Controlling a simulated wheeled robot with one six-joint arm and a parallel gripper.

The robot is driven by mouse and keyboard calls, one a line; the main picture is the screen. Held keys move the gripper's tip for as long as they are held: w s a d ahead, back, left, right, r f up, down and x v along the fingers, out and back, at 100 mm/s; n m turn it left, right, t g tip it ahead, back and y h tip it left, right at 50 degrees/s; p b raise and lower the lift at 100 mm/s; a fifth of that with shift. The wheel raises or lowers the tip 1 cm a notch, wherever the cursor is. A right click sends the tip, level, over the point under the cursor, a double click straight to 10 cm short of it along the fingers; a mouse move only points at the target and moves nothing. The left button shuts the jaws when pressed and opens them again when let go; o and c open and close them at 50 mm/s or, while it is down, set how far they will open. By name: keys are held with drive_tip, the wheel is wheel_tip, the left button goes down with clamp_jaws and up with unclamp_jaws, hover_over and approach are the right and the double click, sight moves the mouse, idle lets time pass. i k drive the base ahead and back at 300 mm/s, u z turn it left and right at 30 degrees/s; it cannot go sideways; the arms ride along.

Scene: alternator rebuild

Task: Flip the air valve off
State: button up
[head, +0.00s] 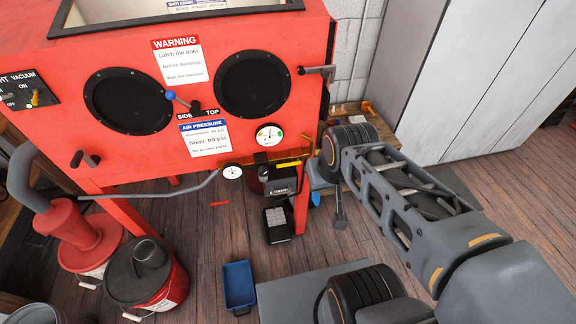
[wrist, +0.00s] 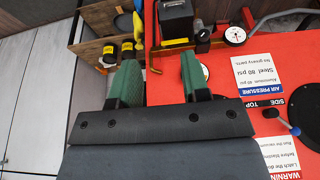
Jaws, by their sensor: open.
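The air valve's yellow lever (head: 288,164) lies nearly level under the large gauge, just above the black regulator (head: 281,183), on the front of the red blast cabinet (head: 215,105). In the upside-down wrist view, the lever (wrist: 174,42) shows as a thin yellow bar beside the regulator (wrist: 176,18), beyond the fingertips. My gripper (wrist: 162,72) has two green fingers spread apart with nothing between them. It is apart from the lever. In the head view my wrist is right of the valve, and the fingers are hard to make out.
The large gauge (head: 269,135) and small gauge (head: 232,172) sit close to the valve. A blue-knobbed selector lever (head: 171,95) sticks out from the cabinet. A blue tray (head: 239,285) and red buckets (head: 162,290) stand on the floor. A grey locker (head: 470,75) stands at right.

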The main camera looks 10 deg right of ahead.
sight(298, 162)
drive_tip(key=z, duration=1.35)
drive_tip(key=i, duration=0.5)
drive_tip(key=u, duration=2.8)
